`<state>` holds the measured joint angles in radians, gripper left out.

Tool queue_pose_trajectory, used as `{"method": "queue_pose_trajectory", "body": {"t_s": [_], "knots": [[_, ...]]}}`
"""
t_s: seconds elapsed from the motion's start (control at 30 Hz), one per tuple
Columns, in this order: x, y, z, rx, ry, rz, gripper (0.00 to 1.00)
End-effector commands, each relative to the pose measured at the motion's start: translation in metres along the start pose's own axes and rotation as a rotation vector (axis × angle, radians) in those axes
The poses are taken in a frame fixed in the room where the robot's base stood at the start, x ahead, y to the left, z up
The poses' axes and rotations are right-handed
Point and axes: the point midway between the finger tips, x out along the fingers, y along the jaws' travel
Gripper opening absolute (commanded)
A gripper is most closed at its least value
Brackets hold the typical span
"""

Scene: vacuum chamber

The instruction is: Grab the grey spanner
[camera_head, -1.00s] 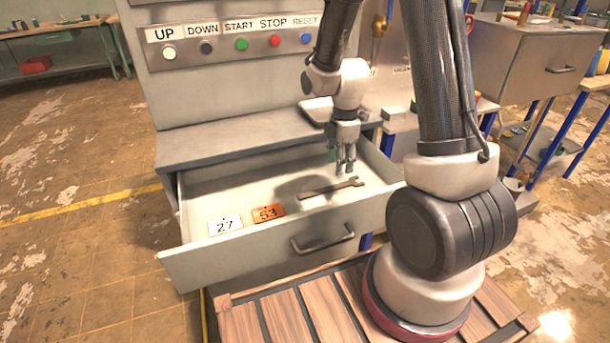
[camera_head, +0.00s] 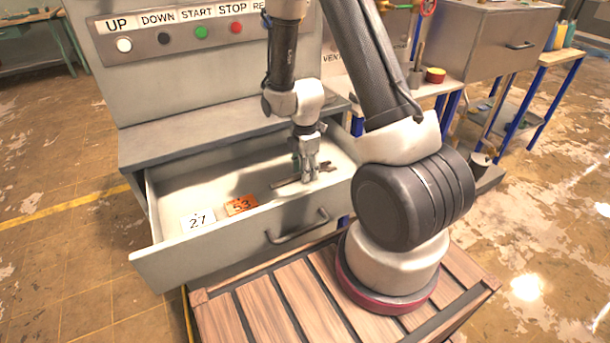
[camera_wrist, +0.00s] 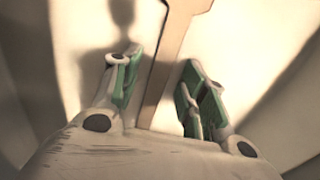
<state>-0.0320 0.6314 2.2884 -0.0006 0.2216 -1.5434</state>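The grey spanner (camera_head: 288,182) lies on the floor of the open drawer (camera_head: 225,240), toward its right side. In the wrist view the spanner (camera_wrist: 174,50) looks brownish and runs from the top edge down between my two fingers. My gripper (camera_head: 310,178) is low in the drawer, right at the spanner. In the wrist view my gripper (camera_wrist: 160,95) is open, with green finger pads on either side of the handle and gaps showing at both sides. The near end of the spanner is hidden behind my gripper's body.
A white plate marked 27 (camera_head: 198,221) and an orange plate marked 53 (camera_head: 241,205) lie in the drawer, left of the spanner. The drawer's walls surround my gripper. The cabinet's button panel (camera_head: 185,32) stands above.

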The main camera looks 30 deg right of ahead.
Motion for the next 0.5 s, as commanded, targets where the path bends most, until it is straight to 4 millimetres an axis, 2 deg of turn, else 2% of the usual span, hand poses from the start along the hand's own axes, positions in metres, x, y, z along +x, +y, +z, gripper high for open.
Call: {"method": "queue_pose_trajectory", "body": {"t_s": [0.03, 0.2, 0.5], "knots": [[-0.0001, 0.0, 0.0, 0.0, 0.0, 0.0, 0.3], [-0.0002, 0.0, 0.0, 0.0, 0.0, 0.0, 0.0], [-0.001, 0.0002, 0.0, 0.0, 0.0, 0.0, 0.0]]}}
